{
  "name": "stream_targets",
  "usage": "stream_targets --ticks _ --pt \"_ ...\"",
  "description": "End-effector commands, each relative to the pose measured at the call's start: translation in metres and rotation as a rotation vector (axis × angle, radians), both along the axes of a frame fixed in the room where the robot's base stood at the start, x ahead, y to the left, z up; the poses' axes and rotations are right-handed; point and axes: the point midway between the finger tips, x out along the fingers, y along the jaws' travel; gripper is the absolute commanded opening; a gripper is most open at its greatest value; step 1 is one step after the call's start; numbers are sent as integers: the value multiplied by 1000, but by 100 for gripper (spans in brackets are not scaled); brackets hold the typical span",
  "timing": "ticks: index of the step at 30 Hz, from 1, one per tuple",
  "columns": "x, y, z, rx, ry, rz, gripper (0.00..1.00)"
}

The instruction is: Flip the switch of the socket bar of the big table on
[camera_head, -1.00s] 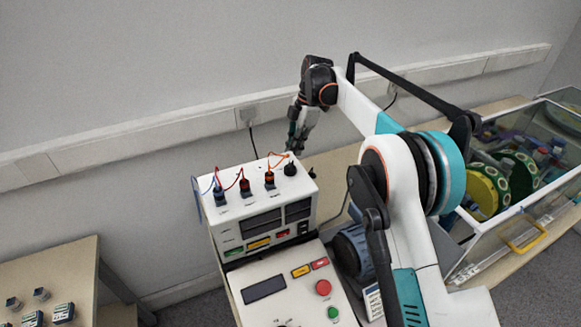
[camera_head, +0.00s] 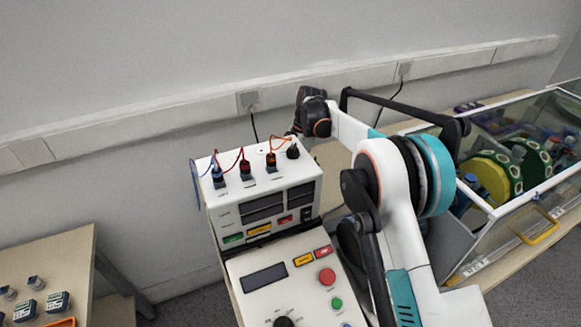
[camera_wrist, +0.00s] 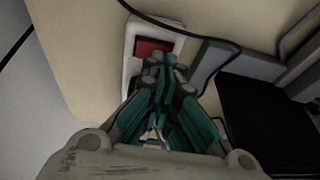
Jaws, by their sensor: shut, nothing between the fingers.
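In the wrist view the white socket bar (camera_wrist: 134,29) lies on the beige table (camera_wrist: 82,60). Its red rocker switch (camera_wrist: 152,47) sits just beyond my gripper (camera_wrist: 158,68). My gripper is shut and empty, with its fingertips pointing at the near edge of the switch. Whether they touch it I cannot tell. The fingers hide the nearer part of the bar. In the head view my gripper is hidden behind the white instrument box, and the socket bar does not show.
A white instrument box (camera_head: 236,200) with plugged leads stands beside my arm, above a control panel (camera_head: 290,275). A clear-walled case (camera_head: 509,218) is at right. A dark cable (camera_wrist: 190,34) crosses near the socket bar. A small table (camera_head: 50,265) stands at left.

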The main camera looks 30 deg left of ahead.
Motion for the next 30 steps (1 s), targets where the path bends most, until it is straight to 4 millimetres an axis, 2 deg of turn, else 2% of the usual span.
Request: stream_targets --ticks 21,30 --pt "-2 -2 -7 61 -49 1 0" --pt "4 4 -5 61 -49 1 0"
